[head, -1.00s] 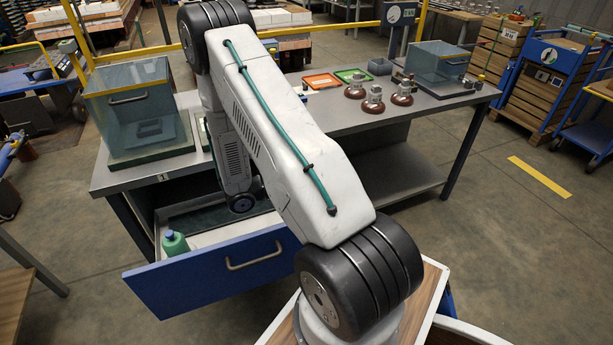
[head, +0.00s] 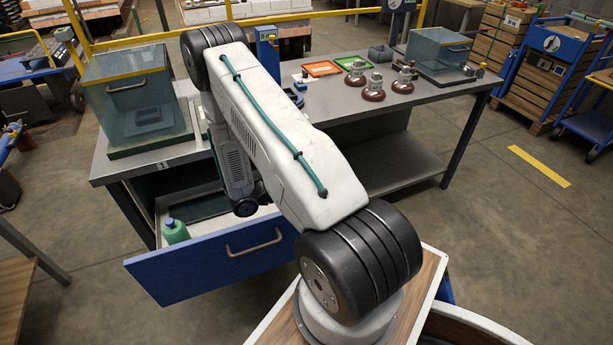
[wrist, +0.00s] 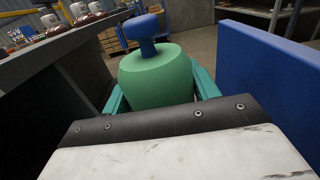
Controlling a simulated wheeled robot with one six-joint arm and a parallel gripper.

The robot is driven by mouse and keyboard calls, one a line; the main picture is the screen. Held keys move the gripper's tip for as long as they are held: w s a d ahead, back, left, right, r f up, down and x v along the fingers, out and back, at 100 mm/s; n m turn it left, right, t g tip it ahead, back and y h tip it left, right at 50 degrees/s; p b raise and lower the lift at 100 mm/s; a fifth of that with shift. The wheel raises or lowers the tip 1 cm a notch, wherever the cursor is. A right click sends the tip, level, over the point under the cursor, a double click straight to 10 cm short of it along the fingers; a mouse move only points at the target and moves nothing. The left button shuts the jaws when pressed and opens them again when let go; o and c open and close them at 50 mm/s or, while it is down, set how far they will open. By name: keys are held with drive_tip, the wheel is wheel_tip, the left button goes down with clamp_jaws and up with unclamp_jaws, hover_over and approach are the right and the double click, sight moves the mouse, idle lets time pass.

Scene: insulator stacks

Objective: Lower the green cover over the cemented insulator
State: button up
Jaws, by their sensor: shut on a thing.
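In the wrist view the green cover (wrist: 157,78), a rounded body with a blue knob (wrist: 145,30) on top, stands nearly upright between the teal fingers of my gripper (wrist: 160,92). My gripper is shut on it. In the head view my arm hides the gripper and the held cover. Three brown insulators with grey metal caps stand on the bench: a back one (head: 355,75), a front one (head: 374,88) and a right one (head: 404,80). They also show at upper left in the wrist view (wrist: 50,24). I cannot tell which is cemented.
The blue-fronted drawer (head: 215,265) is open, with a green bottle-like thing (head: 175,232) inside at left. A blue panel (wrist: 265,80) stands right of the held cover. Clear boxes stand at the bench's left (head: 128,95) and right (head: 437,50). An orange tray (head: 321,68) lies behind.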

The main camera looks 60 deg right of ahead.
drive_tip(key=shift+f, duration=2.75)
drive_tip(key=o, duration=1.1)
drive_tip(key=shift+c, duration=0.2)
drive_tip(key=v, duration=0.7)
drive_tip(key=shift+a, duration=0.4)
drive_tip(key=shift+w+r, duration=0.1)
drive_tip(key=shift+w, duration=0.1)
